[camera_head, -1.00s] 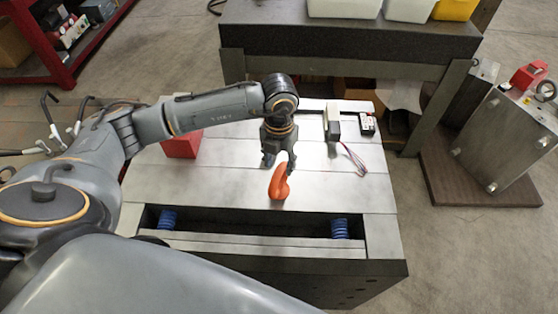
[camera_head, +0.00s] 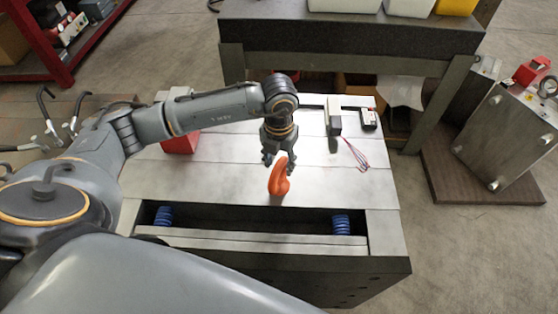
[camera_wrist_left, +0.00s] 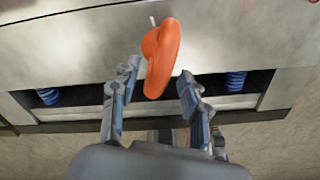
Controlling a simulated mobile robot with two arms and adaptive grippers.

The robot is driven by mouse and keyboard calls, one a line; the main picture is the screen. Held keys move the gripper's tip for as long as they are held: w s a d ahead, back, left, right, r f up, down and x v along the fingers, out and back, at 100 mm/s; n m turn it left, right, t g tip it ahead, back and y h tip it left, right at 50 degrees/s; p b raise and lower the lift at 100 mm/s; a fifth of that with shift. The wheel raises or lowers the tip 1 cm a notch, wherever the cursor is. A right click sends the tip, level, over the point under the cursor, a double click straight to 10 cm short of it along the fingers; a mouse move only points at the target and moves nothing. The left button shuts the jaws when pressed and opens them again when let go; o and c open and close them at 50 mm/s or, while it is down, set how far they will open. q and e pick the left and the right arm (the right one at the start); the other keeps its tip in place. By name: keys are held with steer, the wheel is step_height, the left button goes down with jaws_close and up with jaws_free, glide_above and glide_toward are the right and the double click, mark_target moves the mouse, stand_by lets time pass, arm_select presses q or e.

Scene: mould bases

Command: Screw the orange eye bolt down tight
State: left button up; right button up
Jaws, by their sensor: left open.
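The orange eye bolt (camera_head: 279,177) stands on the grey mould base (camera_head: 222,185), near the front slot. My left gripper (camera_head: 278,160) is just behind and above it in the head view, pointing down. In the left wrist view the eye bolt (camera_wrist_left: 162,58) shows its ring just beyond the open fingers (camera_wrist_left: 155,85), whose tips spread to either side of its lower end. I cannot tell whether the fingers touch it. My right gripper is not in view.
A red block (camera_head: 181,144) sits at the left rear of the mould base. A grey device with wires (camera_head: 334,122) lies at the right rear. Blue springs (camera_head: 341,224) sit in the front slot. A dark bench (camera_head: 345,38) stands behind.

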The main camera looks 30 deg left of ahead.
arm_select(q)
jaws_close()
steer(key=shift+w+r, duration=0.1)
steer(key=shift+r, duration=0.05)
steer(key=shift+m+b, duration=0.55)
steer(key=shift+m, duration=0.05)
steer(key=shift+c, duration=0.9)
jaws_free()
steer(key=shift+o, duration=1.1)
steer(key=shift+f, duration=0.2)
steer(key=shift+r+p, duration=1.8)
steer(key=shift+r, duration=0.85)
steer(key=shift+f, duration=0.1)
